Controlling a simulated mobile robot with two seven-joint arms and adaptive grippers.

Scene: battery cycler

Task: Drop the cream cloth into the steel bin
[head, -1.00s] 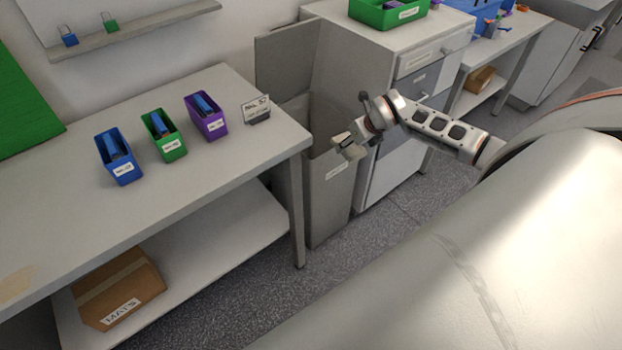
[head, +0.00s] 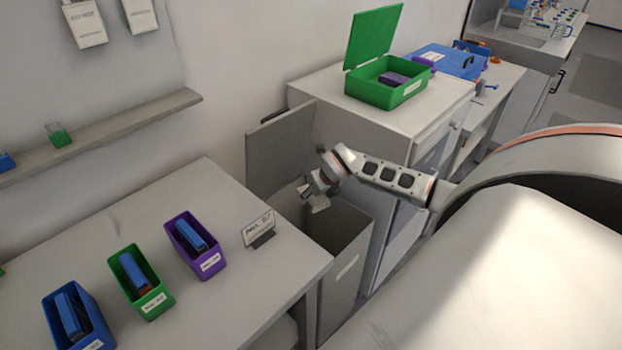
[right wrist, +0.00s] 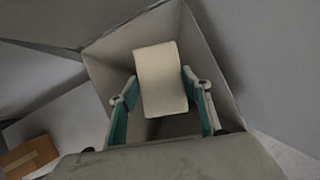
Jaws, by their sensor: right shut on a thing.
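The steel bin (head: 347,275) stands between the table and the cabinet, with its lid (head: 277,150) raised at the back. My right gripper (head: 312,202) is over the bin's open mouth. In the right wrist view my right gripper (right wrist: 162,100) is shut on the cream cloth (right wrist: 160,75), which sits between its two fingers. Below the cloth the inside of the bin (right wrist: 112,68) shows, and its walls surround the cloth in that view. In the head view the cloth (head: 319,204) shows small and pale at the gripper. My left gripper is not in view.
The table (head: 215,315) at left holds a blue bin (head: 88,318), a green bin (head: 152,302), a purple bin (head: 208,262) and a sign (head: 258,232). The cabinet (head: 400,125) with an open green box (head: 388,92) stands right of the steel bin.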

